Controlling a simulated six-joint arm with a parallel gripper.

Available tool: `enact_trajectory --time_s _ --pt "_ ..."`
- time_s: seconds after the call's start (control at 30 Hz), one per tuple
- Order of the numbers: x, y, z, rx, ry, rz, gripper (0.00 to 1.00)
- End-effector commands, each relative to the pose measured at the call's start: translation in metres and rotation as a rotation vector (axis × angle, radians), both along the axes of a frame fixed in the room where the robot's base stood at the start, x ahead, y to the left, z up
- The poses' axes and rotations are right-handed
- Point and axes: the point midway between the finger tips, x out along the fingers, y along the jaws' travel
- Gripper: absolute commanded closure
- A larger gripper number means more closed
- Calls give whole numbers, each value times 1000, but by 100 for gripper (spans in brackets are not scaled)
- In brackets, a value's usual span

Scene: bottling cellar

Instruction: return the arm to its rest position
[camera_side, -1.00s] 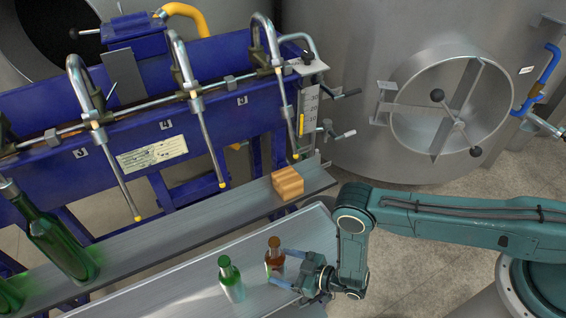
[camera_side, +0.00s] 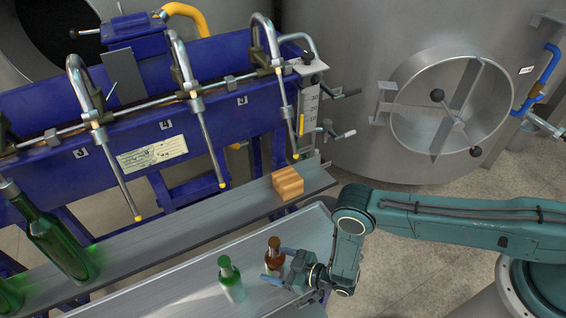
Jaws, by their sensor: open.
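My gripper (camera_side: 277,264) is at the lower middle, over the front metal shelf (camera_side: 185,293). Its jaws are open, beside and partly in front of a small brown bottle (camera_side: 273,247). The brown bottle stands upright, and its lower part is partly hidden by the jaws. I cannot tell whether a jaw touches it. A small green bottle (camera_side: 230,278) stands upright on the same shelf, left of my gripper and apart from it.
A wooden block (camera_side: 287,184) sits on the rear shelf (camera_side: 200,223). A large green bottle (camera_side: 55,240) stands at its left. The blue filling machine (camera_side: 120,150) with hanging metal spouts rises behind. A steel tank (camera_side: 345,120) stands at the back right.

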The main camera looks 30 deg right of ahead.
Motion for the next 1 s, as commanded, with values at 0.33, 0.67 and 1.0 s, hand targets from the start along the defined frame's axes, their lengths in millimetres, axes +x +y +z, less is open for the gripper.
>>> enact_trajectory --time_s 0.33,0.67,1.0 --pt "4 3 -2 0 0 0 25" --pt "4 3 -2 0 0 0 59" --pt "4 3 -2 0 0 0 78"
